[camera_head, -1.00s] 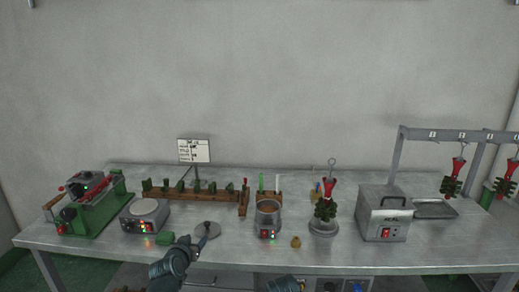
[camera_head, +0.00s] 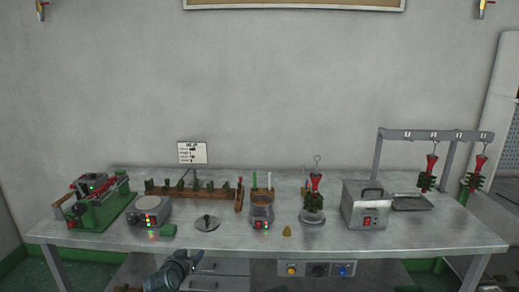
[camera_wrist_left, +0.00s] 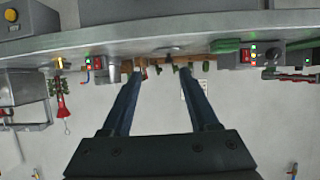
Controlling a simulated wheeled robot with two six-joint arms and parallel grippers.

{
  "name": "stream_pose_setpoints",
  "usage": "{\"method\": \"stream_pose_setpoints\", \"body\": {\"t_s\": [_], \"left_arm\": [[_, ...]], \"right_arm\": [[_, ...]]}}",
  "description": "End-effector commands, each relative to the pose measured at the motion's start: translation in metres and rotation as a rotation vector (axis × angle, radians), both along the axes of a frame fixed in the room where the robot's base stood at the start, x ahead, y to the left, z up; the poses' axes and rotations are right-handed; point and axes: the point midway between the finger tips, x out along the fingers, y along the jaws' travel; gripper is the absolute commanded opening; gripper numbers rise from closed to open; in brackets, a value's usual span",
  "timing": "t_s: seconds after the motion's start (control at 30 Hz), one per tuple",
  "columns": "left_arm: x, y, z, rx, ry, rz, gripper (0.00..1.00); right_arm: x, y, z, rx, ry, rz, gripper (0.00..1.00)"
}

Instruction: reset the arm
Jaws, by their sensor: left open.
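My left gripper (camera_head: 192,258) is in front of the table's near edge, low in the head view, clear of the objects on the tabletop. In the left wrist view its two dark fingers (camera_wrist_left: 160,72) are spread apart with nothing between them. That view is upside down, with the table (camera_wrist_left: 215,30) across the top. My right gripper does not show.
The table (camera_head: 350,240) carries a green machine (camera_head: 100,205), a hot plate (camera_head: 150,208), a round metal lid (camera_head: 207,223), a wax pot (camera_head: 262,208), a red-and-green wax tree (camera_head: 314,200) and a metal box (camera_head: 364,205). A hanging rack (camera_head: 430,134) stands at right.

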Motion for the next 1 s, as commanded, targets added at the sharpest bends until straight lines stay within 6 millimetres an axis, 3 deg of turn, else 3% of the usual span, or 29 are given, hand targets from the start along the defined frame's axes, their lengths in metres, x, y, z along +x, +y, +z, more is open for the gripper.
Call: {"method": "stream_pose_setpoints", "body": {"t_s": [0.27,0.47,0.57,0.73,0.9,1.0], "left_arm": [[-0.016,-0.040,-0.014,-0.002,0.131,-0.080,0.61],[-0.045,-0.084,-0.032,0.013,0.310,-0.166,0.61],[-0.069,-0.108,-0.042,0.031,0.433,-0.207,0.61],[-0.134,-0.147,-0.055,0.110,0.718,-0.262,0.61],[-0.205,-0.161,-0.055,0.227,0.992,-0.241,0.61],[-0.230,-0.161,-0.052,0.280,1.087,-0.213,0.61]], "right_arm": [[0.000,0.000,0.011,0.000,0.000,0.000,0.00],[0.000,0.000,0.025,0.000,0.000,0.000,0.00],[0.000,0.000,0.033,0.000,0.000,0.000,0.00],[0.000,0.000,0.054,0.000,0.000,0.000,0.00],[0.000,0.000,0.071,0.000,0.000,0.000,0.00],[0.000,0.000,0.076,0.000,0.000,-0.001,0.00]]}}
